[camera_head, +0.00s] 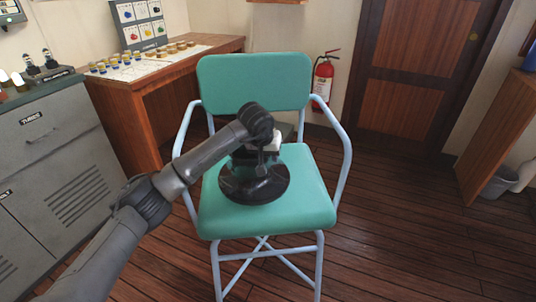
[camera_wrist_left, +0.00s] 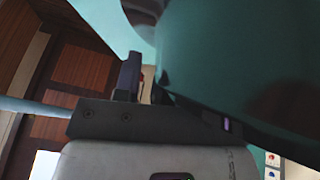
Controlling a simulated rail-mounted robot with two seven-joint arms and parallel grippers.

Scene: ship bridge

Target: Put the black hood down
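The black hood (camera_head: 254,190) is over the green seat of the chair (camera_head: 310,200), with its wide round rim low against the seat. I cannot tell whether the rim touches the seat. My left gripper (camera_head: 262,168) is at the upper part of the hood, pointing down, and the arm hides part of it. In the left wrist view, the two dark fingers (camera_wrist_left: 170,98) stand apart. My right gripper is not in view.
The chair has pale blue armrests (camera_head: 343,160) on both sides. A grey cabinet (camera_head: 60,150) stands at the left, a wooden desk (camera_head: 140,85) behind it. A fire extinguisher (camera_head: 322,80) hangs behind the chair.

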